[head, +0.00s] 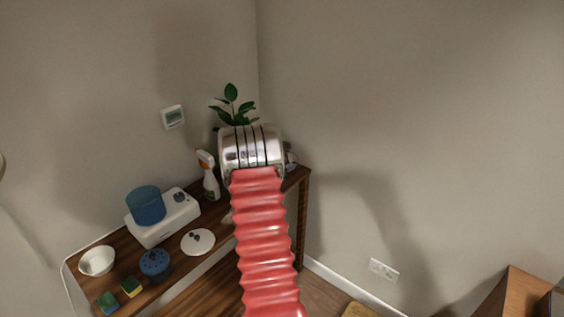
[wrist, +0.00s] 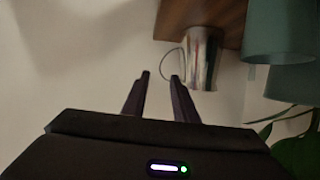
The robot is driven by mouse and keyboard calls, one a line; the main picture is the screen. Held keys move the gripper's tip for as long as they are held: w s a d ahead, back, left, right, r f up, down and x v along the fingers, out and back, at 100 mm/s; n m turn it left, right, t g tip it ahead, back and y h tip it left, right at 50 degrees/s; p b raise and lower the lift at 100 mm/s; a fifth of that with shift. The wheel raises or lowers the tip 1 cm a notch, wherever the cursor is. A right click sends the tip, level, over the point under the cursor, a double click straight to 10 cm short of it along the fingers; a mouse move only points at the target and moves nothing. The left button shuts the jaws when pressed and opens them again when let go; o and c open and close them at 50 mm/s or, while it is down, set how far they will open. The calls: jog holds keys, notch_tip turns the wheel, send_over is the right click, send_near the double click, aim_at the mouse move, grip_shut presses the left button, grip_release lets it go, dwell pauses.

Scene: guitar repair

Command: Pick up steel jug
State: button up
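The steel jug (wrist: 204,60) shows in the wrist view, shiny and grey, against the edge of the brown wooden table (wrist: 222,12); this view looks upside down. A thin loop, perhaps its handle, sticks out on its left. My gripper (wrist: 160,77) is open, with its two dark fingers apart and nothing seen between them. The jug lies beyond the fingertips and to the right, apart from them as far as I can tell. In the head view my red arm and its metal joint hide my gripper, and I cannot make out the jug for certain.
A teal pot (wrist: 277,32) and green leaves (wrist: 298,152) are right of the jug in the wrist view.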

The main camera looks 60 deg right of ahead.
aim_at(287, 153)
jog(key=shift+x, duration=2.75)
jog(key=shift+x, duration=2.6)
jog(key=shift+c, duration=0.6)
grip_shut()
jog(key=shift+r, duration=0.1)
